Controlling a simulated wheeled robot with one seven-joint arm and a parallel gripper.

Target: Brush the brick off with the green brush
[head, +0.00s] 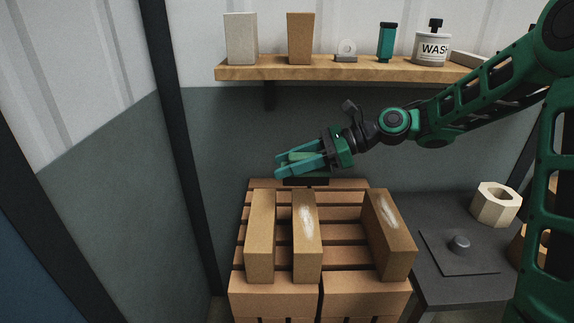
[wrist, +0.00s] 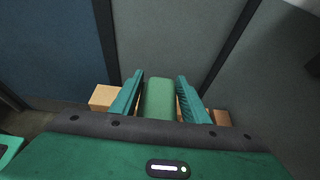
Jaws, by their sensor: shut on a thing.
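My gripper (head: 284,166) is shut on the green brush (wrist: 159,100), whose rounded green back sits between the two teal fingers in the wrist view. In the head view the brush is partly hidden by the fingers, with a dark strip under it. It is held above the far end of the brick stack. Three long tan bricks lie on the stack: a left brick (head: 260,238), a middle brick (head: 308,247) and a right brick (head: 389,238). The middle and right bricks have whitish dusty patches on top; the left brick shows none.
The slatted brick stack (head: 340,234) stands beside a dark table (head: 465,285) holding a pale hollow block (head: 496,205) and a plate with a grey knob (head: 459,244). A wooden shelf (head: 345,71) behind carries blocks, a green item and a WASH jar (head: 432,47).

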